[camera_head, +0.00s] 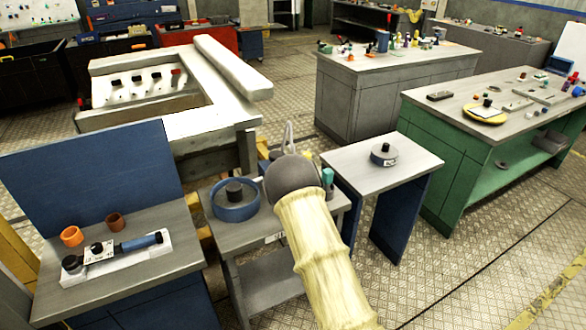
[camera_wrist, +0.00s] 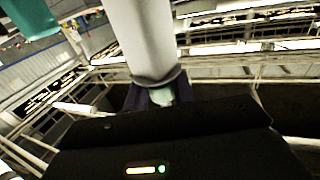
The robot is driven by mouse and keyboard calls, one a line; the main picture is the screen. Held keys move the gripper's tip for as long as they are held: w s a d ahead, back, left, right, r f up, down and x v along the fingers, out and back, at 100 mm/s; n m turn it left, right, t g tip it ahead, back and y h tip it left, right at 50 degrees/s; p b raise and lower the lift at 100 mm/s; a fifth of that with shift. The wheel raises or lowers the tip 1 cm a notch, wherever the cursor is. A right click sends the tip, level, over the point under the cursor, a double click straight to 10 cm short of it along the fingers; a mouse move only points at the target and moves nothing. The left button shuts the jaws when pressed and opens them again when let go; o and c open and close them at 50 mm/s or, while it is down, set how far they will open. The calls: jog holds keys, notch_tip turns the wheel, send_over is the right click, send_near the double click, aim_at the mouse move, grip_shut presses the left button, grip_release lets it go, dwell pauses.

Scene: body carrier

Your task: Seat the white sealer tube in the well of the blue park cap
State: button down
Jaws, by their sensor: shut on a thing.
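The white sealer tube (camera_wrist: 145,38) fills the upper middle of the wrist view, its lower end close to the camera. My gripper (camera_wrist: 160,96) is shut on it near that end, with a dark finger on either side. In the head view my arm and round grey wrist hide the gripper and most of what lies under it. A round blue ring-shaped piece (camera_head: 222,212) with a dark knob inside sits on the small grey table, left of my wrist. I cannot tell whether it is the park cap; no other clear cap shows.
The small grey table (camera_head: 208,223) stands under my wrist. A teal-topped thing (camera_head: 327,176) shows just right of my wrist. A blue-sided table (camera_head: 345,163) with a dark round piece (camera_head: 384,154) stands to the right. A workbench (camera_head: 165,262) with a white tray is at the left.

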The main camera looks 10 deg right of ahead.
jog(key=shift+f+b, duration=1.3)
jog(key=c, duration=1.1)
grip_release()
jog(key=shift+s, duration=0.15)
jog(key=s+b, duration=0.4)
jog(key=s, duration=1.3)
jog(key=shift+s, duration=0.1)
jog(key=shift+d+r, duration=0.1)
jog(key=shift+d, duration=0.05)
